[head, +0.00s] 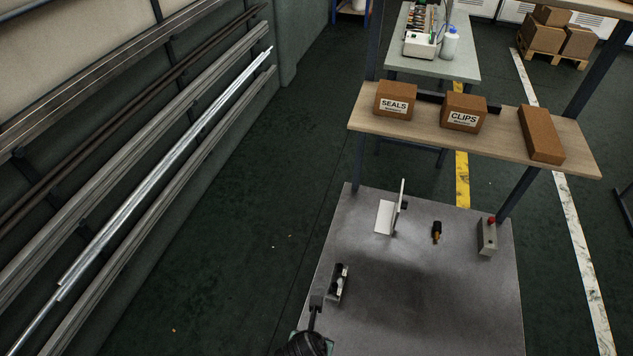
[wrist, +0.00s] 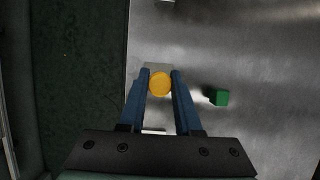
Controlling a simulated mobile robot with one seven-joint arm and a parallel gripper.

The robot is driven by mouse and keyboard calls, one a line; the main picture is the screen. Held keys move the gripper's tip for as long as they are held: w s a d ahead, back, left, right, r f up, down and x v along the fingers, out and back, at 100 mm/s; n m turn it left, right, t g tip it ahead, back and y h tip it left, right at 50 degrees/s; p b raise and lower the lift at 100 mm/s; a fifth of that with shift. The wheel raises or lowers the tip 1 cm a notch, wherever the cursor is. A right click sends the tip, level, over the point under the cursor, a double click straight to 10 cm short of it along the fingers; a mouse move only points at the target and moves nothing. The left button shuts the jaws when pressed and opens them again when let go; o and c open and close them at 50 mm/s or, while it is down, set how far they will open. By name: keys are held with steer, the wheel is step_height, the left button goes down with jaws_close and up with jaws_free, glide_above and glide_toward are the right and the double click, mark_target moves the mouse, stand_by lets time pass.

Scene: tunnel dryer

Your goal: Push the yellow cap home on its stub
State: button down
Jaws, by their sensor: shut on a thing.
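The yellow cap (wrist: 160,84) shows in the wrist view as a round disc between the fingertips of my gripper (wrist: 160,78). The two blue fingers are shut on its sides. A grey plate or block (wrist: 158,67) shows just beyond the cap. The stub is not visible, so I cannot tell whether the cap touches it or how far on it sits. In the head view the dark end of my arm is at the bottom, by the bench's left edge, and the cap does not show.
A green block (wrist: 219,97) lies right of the fingers on the metal bench (head: 430,300). The bench also holds a small dark fixture (head: 339,283), a white bracket (head: 386,216), a black-and-orange piece (head: 437,232) and a red-button box (head: 488,238). A shelf (head: 425,125) with boxes hangs behind.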

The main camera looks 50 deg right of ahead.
steer(key=shift+s+a, duration=0.1)
steer(key=shift+a, duration=0.05)
steer(key=shift+r, duration=0.1)
step_height(320, 180, down, 6)
steer(key=b, duration=0.4)
stand_by(0.4)
steer(key=shift+p, duration=0.7)
stand_by(1.4)
steer(key=shift+f+b, duration=1.3)
steer(key=shift+f, duration=0.45)
steer(key=c, duration=0.5)
jaws_free()
steer(key=shift+r, duration=0.15)
